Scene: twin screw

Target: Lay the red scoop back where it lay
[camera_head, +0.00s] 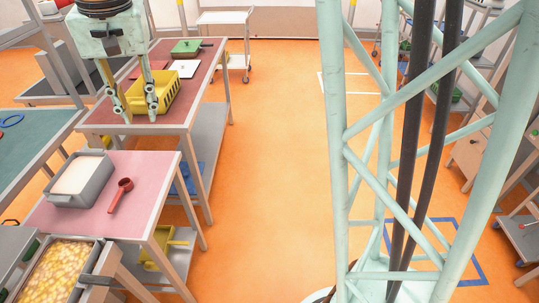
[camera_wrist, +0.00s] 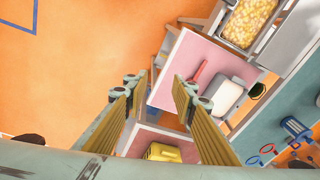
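The red scoop (camera_head: 121,194) lies on the pink tabletop (camera_head: 143,172), to the right of a grey bin of white material (camera_head: 80,180). Its red shape also shows in the wrist view (camera_wrist: 200,72), on the pink surface beside the bin. My gripper (camera_head: 140,112) is open with nothing between its fingers. It hangs high, apart from the scoop, in front of the yellow basket (camera_head: 158,92) in the head view. In the wrist view the fingers (camera_wrist: 160,90) are spread wide, with the pink table beyond and below them.
A brownish-red table behind holds the yellow basket, a white item (camera_head: 185,68) and a green box (camera_head: 187,47). A tray of yellowish pieces (camera_head: 60,270) stands at the front left. Open orange floor (camera_head: 265,170) lies to the right of the tables.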

